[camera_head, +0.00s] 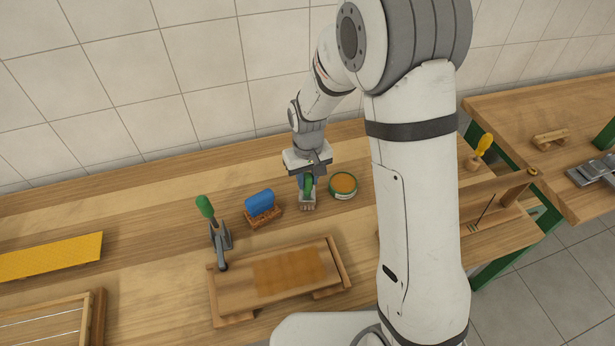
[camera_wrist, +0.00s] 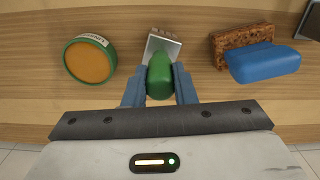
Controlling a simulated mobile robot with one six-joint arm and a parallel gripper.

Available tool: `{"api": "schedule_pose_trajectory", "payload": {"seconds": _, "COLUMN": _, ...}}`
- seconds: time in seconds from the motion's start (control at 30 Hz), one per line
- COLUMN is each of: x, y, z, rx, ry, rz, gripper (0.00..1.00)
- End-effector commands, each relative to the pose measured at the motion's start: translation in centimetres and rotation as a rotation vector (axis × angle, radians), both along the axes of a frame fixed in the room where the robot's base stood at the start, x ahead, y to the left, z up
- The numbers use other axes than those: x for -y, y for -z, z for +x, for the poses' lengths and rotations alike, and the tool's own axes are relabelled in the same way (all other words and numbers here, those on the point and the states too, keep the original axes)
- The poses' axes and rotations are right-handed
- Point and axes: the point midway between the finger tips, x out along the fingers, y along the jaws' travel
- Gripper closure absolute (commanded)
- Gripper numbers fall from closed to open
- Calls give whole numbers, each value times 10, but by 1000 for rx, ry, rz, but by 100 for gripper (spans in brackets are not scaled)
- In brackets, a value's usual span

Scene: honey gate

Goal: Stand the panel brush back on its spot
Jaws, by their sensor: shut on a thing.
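My gripper (camera_head: 307,182) is shut on the green handle of a small tool with a pale grey, ridged head, which looks like the panel brush (camera_head: 308,201). In the wrist view the green handle (camera_wrist: 160,76) sits between the two blue fingers, and the grey head (camera_wrist: 163,45) points away from me. The head is at or close above the bench top; I cannot tell whether it touches. No marked spot for the brush is clear in either view.
A round green tin with orange contents (camera_head: 344,185) stands close right of the brush. A brown block with a blue piece (camera_head: 262,207) stands close left. A green-handled metal tool (camera_head: 217,230) is further left. A wooden board (camera_head: 275,280) lies in front.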

Motion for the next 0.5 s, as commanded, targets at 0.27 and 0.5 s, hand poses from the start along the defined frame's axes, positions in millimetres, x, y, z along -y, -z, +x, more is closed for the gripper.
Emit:
{"api": "schedule_pose_trajectory", "payload": {"seconds": 0.27, "x": 0, "y": 2, "z": 0, "rx": 0, "ry": 0, "rz": 0, "gripper": 70}}
{"api": "schedule_pose_trajectory", "payload": {"seconds": 0.5, "x": 0, "y": 2, "z": 0, "rx": 0, "ry": 0, "rz": 0, "gripper": 50}}
